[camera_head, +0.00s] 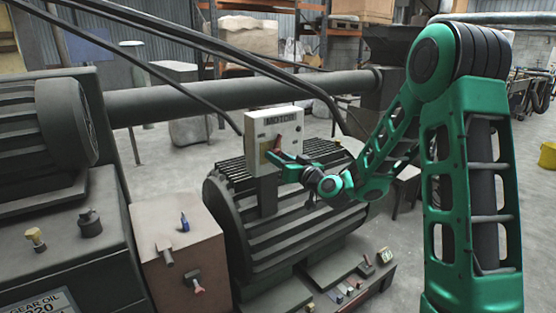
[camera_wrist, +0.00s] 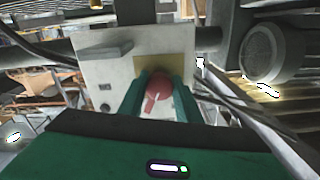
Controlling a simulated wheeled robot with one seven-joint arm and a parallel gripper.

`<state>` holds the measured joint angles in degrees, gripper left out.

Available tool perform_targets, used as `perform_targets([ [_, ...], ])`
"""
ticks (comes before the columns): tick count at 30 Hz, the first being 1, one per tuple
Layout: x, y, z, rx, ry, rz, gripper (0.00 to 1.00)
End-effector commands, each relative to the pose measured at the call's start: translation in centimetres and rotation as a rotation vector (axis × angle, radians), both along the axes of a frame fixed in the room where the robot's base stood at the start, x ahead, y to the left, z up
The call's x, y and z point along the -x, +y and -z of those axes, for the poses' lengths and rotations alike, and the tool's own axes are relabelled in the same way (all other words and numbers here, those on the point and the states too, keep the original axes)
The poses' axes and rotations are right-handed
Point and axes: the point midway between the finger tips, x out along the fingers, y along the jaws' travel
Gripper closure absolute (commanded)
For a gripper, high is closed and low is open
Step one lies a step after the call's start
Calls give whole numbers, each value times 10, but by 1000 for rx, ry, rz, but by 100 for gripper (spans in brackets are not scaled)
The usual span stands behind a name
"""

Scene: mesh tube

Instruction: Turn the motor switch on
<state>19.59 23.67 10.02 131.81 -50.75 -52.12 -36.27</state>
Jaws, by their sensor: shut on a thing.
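The motor switch box (camera_head: 256,127) is a pale box marked "MOTOR", standing on a dark post on the ribbed motor (camera_head: 290,222). Its red switch (camera_head: 278,143) is on the front face, partly hidden by my gripper (camera_head: 274,158). In the wrist view the box's front panel (camera_wrist: 95,68) appears turned sideways, with a yellowish plate (camera_wrist: 150,66) behind the red switch (camera_wrist: 157,95). My gripper (camera_wrist: 160,84) has a green finger on each side of the red switch and is shut on it. I cannot tell whether the switch is on or off.
Black cables (camera_head: 205,42) pass behind and above the box. A thick horizontal pipe (camera_head: 210,98) runs behind it. A brown box (camera_head: 180,255) with small fittings stands left of the motor. Several small objects (camera_head: 365,268) lie on the motor's base. Open floor (camera_head: 420,260) lies to the right.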

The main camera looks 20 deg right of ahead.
Motion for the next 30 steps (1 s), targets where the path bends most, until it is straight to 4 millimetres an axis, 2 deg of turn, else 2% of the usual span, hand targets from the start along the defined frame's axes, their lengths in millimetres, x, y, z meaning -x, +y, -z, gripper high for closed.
perform_targets([
  [30,0,-2,0,-883,287,9,92],
])
